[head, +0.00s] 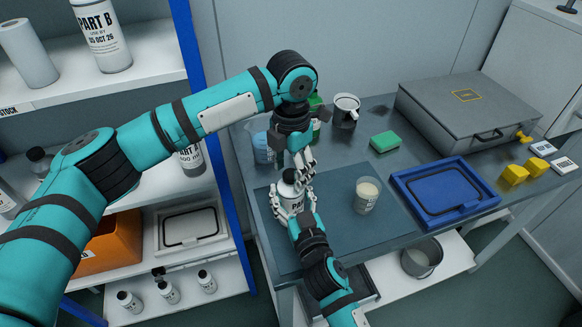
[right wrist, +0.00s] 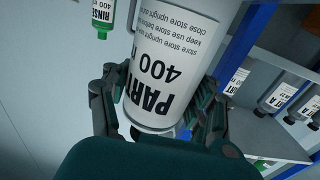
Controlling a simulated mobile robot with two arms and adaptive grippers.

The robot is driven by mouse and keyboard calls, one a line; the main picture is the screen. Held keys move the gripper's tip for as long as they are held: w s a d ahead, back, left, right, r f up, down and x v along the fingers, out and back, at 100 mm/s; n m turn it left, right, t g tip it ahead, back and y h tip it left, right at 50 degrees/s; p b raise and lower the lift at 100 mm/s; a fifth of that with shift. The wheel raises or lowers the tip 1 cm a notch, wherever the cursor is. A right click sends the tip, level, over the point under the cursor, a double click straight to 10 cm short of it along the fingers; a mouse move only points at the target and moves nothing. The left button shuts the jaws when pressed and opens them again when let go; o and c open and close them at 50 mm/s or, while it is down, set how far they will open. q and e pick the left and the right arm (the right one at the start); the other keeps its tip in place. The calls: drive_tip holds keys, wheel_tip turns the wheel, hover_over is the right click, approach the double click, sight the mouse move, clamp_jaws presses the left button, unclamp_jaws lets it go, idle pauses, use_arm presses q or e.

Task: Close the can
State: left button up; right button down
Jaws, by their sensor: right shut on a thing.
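The can (head: 294,205) is a white container with a black "PART" label, standing on the dark mat on the workbench. My left gripper (head: 302,170) points down at the can's dark top from above. The gap between its fingers is too small to judge, and they partly hide the top.
A glass beaker of pale contents (head: 366,195) stands right of the can. A blue-liquid beaker (head: 263,150) and green bottle stand close behind. Shelves are at left.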

use_arm(q)
drive_tip(key=shift+r, duration=2.25)
drive_tip(key=shift+c, duration=0.4)
